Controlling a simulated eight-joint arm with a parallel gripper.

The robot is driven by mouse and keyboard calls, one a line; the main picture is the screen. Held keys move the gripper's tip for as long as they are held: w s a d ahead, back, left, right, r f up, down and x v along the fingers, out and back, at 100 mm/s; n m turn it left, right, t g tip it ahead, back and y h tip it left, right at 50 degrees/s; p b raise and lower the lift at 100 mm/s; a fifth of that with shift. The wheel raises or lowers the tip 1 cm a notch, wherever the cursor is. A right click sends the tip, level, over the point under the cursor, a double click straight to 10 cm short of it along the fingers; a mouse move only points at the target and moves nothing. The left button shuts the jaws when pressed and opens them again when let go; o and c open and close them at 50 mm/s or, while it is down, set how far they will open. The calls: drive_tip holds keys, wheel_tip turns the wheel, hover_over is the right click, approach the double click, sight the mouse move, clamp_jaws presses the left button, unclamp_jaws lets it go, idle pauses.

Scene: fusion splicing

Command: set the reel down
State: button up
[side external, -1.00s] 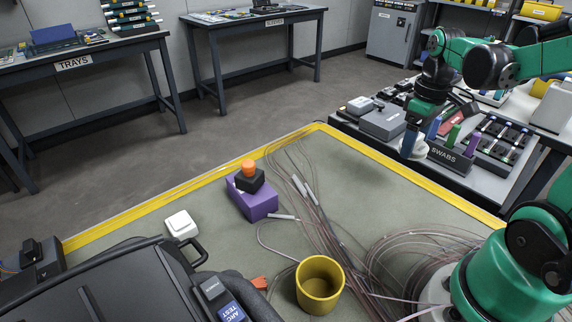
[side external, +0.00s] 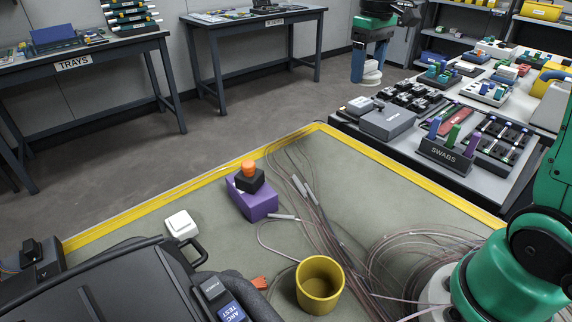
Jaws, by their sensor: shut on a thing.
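My gripper (side external: 368,68) is at the top of the side external view, right of centre, pointing down with its blue fingers. It is shut on the white reel (side external: 373,77), which shows between and below the fingers. The reel is held in the air, left of and beyond the swab bench in the picture. Its far side is hidden, and the top of my gripper is cut off by the frame edge.
The bench at right holds a grey box (side external: 387,122), a swabs block (side external: 446,155) and several trays. The yellow-edged mat (side external: 345,180) carries a purple block (side external: 252,203), a yellow cup (side external: 320,285) and loose fibres. A sleeves table (side external: 255,24) stands behind.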

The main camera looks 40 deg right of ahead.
hover_over(316, 165)
drive_tip(key=f, duration=0.1)
wheel_tip(316, 165, down, 20)
drive_tip(key=shift+f, duration=0.1)
drive_tip(key=shift+f, duration=0.15)
drive_tip(key=o, duration=1.3)
drive_tip(key=shift+c, duration=0.2)
wheel_tip(316, 165, up, 12)
drive_tip(key=s+a+r+t, duration=0.1)
drive_tip(key=s+a+t, duration=0.6)
drive_tip(key=s, duration=0.6)
drive_tip(key=shift+s+a+r, duration=0.2)
drive_tip(key=shift+s+a, duration=0.15)
drive_tip(key=shift+a, duration=0.6)
